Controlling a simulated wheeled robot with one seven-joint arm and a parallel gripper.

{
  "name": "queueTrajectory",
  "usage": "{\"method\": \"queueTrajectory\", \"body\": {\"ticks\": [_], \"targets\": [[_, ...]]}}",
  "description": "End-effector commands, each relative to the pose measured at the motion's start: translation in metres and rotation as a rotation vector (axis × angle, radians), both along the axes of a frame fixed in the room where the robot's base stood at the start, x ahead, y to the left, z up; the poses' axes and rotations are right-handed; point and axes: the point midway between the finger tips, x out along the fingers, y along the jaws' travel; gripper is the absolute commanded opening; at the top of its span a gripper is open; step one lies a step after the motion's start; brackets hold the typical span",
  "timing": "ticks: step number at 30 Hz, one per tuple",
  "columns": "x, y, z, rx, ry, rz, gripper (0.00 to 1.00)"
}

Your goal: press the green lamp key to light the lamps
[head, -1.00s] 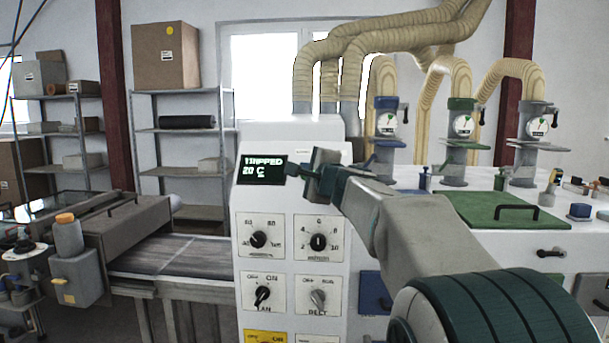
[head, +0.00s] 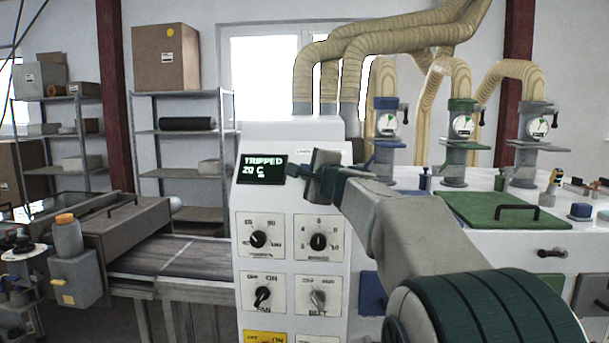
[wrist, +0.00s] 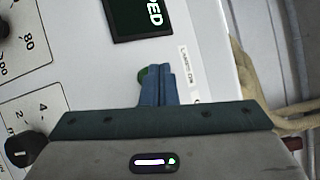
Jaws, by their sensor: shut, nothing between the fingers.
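The green lamp key (wrist: 142,75) shows as a small rounded edge in the wrist view, mostly hidden behind my fingers. A "LAMPS ON" label (wrist: 188,68) is just right of it on the white panel. My gripper (wrist: 157,68) is shut, its blue fingers together and empty. The fingertips overlap the key in this view; I cannot tell whether they touch it. In the head view my gripper (head: 299,171) is in front of the upper control cabinet, right of the display (head: 262,167), which reads "TRIPPED 20 C". The key is hidden there.
Rotary knobs (head: 318,241) sit on the cabinet front below my gripper. Gauged pillars with hoses (head: 462,125) and a green hatch (head: 500,211) are to the right. A conveyor (head: 170,255) and shelves (head: 185,131) are to the left.

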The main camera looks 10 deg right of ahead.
Motion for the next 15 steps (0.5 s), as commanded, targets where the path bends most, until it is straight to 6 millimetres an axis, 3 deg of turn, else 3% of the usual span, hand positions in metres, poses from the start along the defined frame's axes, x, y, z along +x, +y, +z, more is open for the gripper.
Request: {"method": "queueTrajectory", "body": {"ticks": [15], "targets": [[0.0044, -0.0013, -0.0037, 0.000, -0.001, 0.000, 0.00]]}}
